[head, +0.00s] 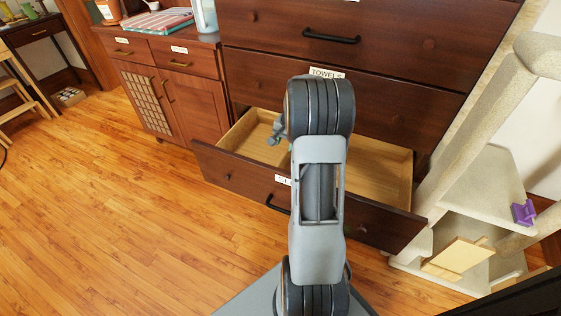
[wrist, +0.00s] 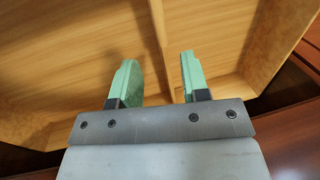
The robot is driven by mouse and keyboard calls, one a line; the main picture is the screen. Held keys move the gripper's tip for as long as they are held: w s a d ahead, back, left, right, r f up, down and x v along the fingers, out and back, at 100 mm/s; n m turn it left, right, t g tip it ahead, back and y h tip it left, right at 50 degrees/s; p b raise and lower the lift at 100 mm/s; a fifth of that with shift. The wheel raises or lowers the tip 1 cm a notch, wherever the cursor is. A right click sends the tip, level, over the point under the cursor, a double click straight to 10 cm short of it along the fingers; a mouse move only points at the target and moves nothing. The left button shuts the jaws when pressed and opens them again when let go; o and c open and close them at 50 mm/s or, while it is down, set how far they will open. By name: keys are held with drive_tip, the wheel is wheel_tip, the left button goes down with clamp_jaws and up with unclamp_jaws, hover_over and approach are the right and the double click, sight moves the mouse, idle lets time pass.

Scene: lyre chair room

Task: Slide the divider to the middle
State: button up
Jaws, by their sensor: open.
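The bottom drawer (head: 238,172) is pulled open, with a pale wooden inside that looks empty apart from a divider. The thin wooden divider (wrist: 161,35) runs down the middle of the wrist view, with bare drawer floor on both sides. In the head view my arm hides most of the drawer's middle, so I cannot place the divider there. My gripper (head: 276,136) is over the left part of the open drawer. In the wrist view its green fingers (wrist: 158,74) are open, one on each side of the divider's line, with visible gaps. I cannot tell their height against it.
A closed drawer labelled TOWELS (head: 390,103) is right above the open one. A cabinet (head: 175,95) stands to the left, with books (head: 158,21) on top. A beige cat tree (head: 480,200) with a purple object (head: 523,213) stands close on the right. The wooden floor at left is clear.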

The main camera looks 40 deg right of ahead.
sight(280, 159)
drive_tip(key=f+b, duration=0.1)
drive_tip(key=f, duration=0.1)
drive_tip(key=w+f, duration=0.1)
drive_tip(key=f, duration=0.2)
drive_tip(key=f+b, duration=0.1)
drive_tip(key=f, duration=0.2)
drive_tip(key=shift+w+a+f+b, duration=0.1)
drive_tip(key=shift+w+a+b, duration=0.2)
drive_tip(key=shift+a, duration=0.1)
drive_tip(key=shift+c, duration=0.3)
clamp_jaws()
drive_tip(key=shift+s, duration=0.1)
